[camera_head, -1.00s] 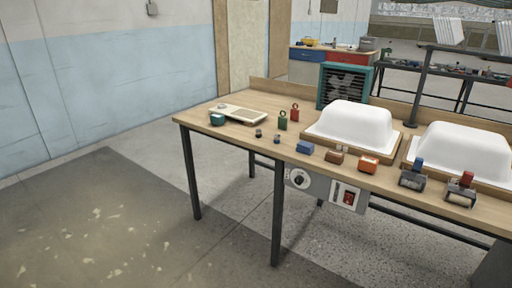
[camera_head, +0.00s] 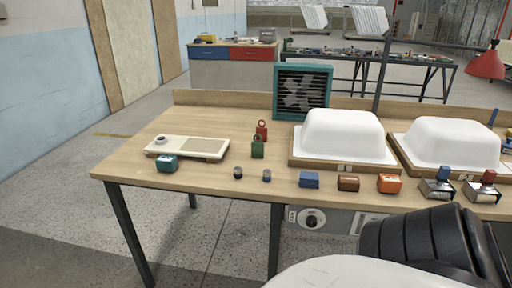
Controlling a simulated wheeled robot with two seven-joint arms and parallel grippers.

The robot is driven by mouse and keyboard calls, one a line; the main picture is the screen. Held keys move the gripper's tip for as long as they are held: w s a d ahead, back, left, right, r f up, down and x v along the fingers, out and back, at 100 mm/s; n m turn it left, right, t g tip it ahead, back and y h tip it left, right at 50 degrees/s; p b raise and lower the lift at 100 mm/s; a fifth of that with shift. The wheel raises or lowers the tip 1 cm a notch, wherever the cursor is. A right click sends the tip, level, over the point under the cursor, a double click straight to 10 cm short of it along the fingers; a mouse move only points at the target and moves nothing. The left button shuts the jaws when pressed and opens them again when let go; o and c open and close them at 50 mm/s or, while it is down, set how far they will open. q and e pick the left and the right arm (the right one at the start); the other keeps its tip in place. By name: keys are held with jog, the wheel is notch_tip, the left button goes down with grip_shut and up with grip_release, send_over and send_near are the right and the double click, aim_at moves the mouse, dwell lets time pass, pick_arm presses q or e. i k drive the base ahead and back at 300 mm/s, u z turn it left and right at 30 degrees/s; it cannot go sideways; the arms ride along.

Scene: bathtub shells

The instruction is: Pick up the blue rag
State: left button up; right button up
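A small blue block-like bundle (camera_head: 309,180), which looks like the blue rag, lies near the front edge of the wooden workbench (camera_head: 215,182). It is in front of the left white tub shell (camera_head: 343,136). A brown piece (camera_head: 348,183) and an orange piece (camera_head: 389,184) lie in a row to its right. Nothing of mine touches the bundle. Neither gripper shows; only dark and white parts of my own body fill the lower right corner.
Two stamp-like tools (camera_head: 437,185) stand right of the orange piece. A teal fan (camera_head: 302,91) stands behind. A beige scale-like device (camera_head: 188,147), a teal box (camera_head: 166,163) and green and red weights (camera_head: 257,148) are on the left. Open floor lies left of the bench.

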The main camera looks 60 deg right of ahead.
aim_at(310, 180)
jog(key=i, duration=2.15)
jog(key=z, duration=3.9)
